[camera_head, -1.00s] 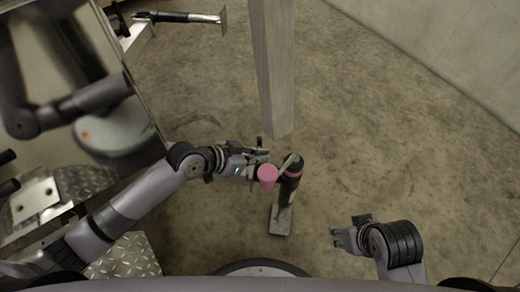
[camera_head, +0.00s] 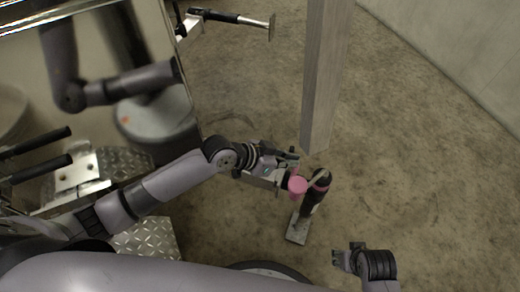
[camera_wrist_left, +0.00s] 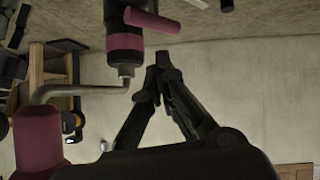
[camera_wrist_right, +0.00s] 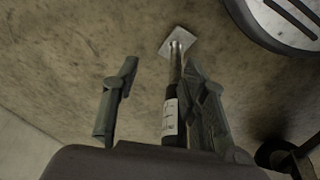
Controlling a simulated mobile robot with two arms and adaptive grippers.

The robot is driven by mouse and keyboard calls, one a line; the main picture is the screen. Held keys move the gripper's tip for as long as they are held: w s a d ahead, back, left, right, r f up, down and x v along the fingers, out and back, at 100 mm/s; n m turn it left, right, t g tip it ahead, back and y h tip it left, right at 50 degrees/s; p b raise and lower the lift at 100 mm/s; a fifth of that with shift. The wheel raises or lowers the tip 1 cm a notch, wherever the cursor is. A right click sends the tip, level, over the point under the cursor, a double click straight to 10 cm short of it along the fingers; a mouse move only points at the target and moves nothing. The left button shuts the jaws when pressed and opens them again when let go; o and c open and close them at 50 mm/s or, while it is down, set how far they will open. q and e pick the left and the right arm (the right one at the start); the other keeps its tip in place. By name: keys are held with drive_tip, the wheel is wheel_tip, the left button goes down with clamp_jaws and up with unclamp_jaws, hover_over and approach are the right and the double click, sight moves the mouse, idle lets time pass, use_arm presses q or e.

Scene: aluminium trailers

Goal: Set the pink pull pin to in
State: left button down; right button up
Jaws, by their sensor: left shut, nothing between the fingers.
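The jack (camera_head: 312,198) is a dark upright tube with a pink band and a metal foot plate (camera_head: 297,229). In the left wrist view, which looks upside down, a pink bar-shaped pull pin (camera_wrist_left: 165,21) sticks out sideways from the jack (camera_wrist_left: 124,60). I cannot make the pin out in the head view. A bent crank with a pink grip (camera_wrist_left: 38,135) is on the same jack; the grip's round end (camera_head: 298,186) shows from above. My left gripper (camera_head: 293,156) is shut and empty beside the jack, its tips (camera_wrist_left: 161,58) apart from the pin. My right gripper (camera_head: 338,258) is open and empty.
A grey post (camera_head: 325,80) stands just behind the jack. The shiny trailer side (camera_head: 95,60) and tread plate (camera_head: 148,238) are at the left. Another black-and-silver jack (camera_head: 232,17) is at the back. Floor to the right is clear up to the wall (camera_head: 450,50).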

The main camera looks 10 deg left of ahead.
use_arm(q)
drive_tip(key=p+v, duration=0.2)
drive_tip(key=v, duration=0.8)
drive_tip(key=shift+r, duration=0.55)
use_arm(e)
drive_tip(key=s+f, duration=0.3)
drive_tip(key=f, duration=0.5)
drive_tip(key=shift+f, duration=0.35)
